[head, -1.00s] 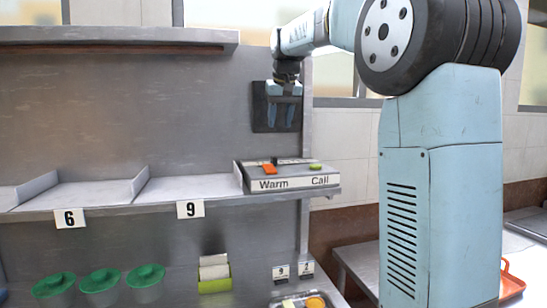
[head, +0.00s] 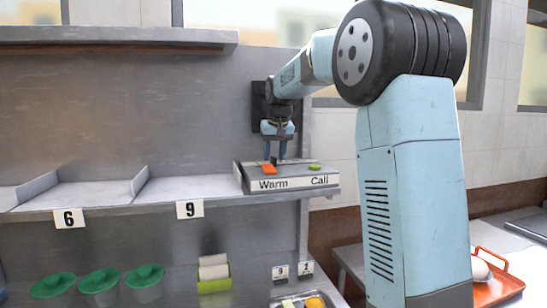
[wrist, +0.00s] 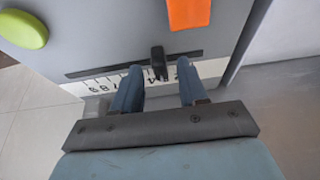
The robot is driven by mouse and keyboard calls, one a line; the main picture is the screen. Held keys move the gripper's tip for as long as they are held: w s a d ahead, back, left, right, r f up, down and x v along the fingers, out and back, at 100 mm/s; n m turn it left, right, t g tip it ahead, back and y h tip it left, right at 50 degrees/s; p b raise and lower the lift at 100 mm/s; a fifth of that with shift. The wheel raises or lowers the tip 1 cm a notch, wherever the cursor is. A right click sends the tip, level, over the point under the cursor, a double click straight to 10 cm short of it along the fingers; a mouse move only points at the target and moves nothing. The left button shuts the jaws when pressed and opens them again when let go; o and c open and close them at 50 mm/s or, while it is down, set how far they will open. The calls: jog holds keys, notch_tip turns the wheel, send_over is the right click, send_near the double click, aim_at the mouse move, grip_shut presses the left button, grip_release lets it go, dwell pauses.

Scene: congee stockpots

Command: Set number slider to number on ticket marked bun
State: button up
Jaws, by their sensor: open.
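The number slider is on a grey control box (head: 290,177) at the right end of the shelf. In the wrist view its black knob (wrist: 158,62) stands at a dark slot beside a white number strip (wrist: 110,82), partly covered by my fingers. My gripper (head: 277,152) is pointing down over the back of the box. In the wrist view my gripper (wrist: 160,72) is open, one finger on each side of the knob, with visible gaps. Which number the knob marks is unclear. I cannot read a ticket marked bun; pale papers stand in a green holder (head: 213,286).
An orange switch (head: 268,169) and a green button (head: 315,167) are on the box, above "Warm" and "Call". Shelf labels read 6 (head: 69,218) and 9 (head: 190,209). Small number cards (head: 280,273) stand below. An orange tray (head: 500,285) is at the lower right.

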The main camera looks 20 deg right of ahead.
jog(key=shift+w+f, duration=0.25)
jog(key=shift+f, duration=0.4)
grip_shut()
